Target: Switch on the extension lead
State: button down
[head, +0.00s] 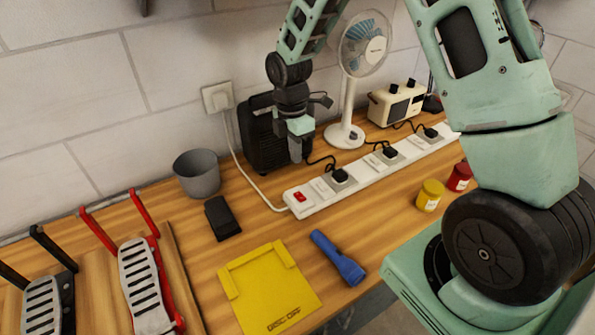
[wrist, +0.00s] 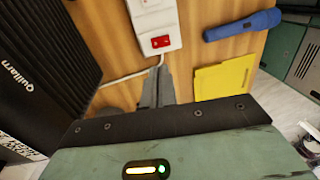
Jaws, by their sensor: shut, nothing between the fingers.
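The extension lead (head: 318,207) is a long white strip lying on the wooden bench, with several black plugs in it. Its red rocker switch (head: 300,197) sits at the near left end. In the wrist view the switch (wrist: 160,42) shows just beyond my fingertips, on the white end of the lead (wrist: 155,12). I cannot tell whether the rocker is lit. My gripper (head: 296,158) is shut and empty, pointing down behind the lead's switch end. In the wrist view the closed fingers (wrist: 159,72) appear apart from the switch.
A black amplifier (head: 262,145) stands close behind my gripper. A white fan (head: 347,130) and cream radio (head: 396,102) stand behind the lead. A white cable runs to the wall socket (head: 217,97).

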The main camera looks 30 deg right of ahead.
aim_at(302, 198)
jog(key=shift+w+r, duration=0.2)
jog(key=shift+r, duration=1.15)
jog(key=shift+b, duration=0.35)
jog(key=shift+s+b, duration=0.75)
jog(key=shift+b, duration=5.2)
jog(key=shift+r, duration=0.1)
jog(key=f, duration=0.4)
jog(key=s+f+p, duration=0.1)
jog(key=f, duration=0.4)
jog(key=f+p, duration=0.1)
jog(key=f, duration=0.4)
jog(key=shift+s, duration=0.35)
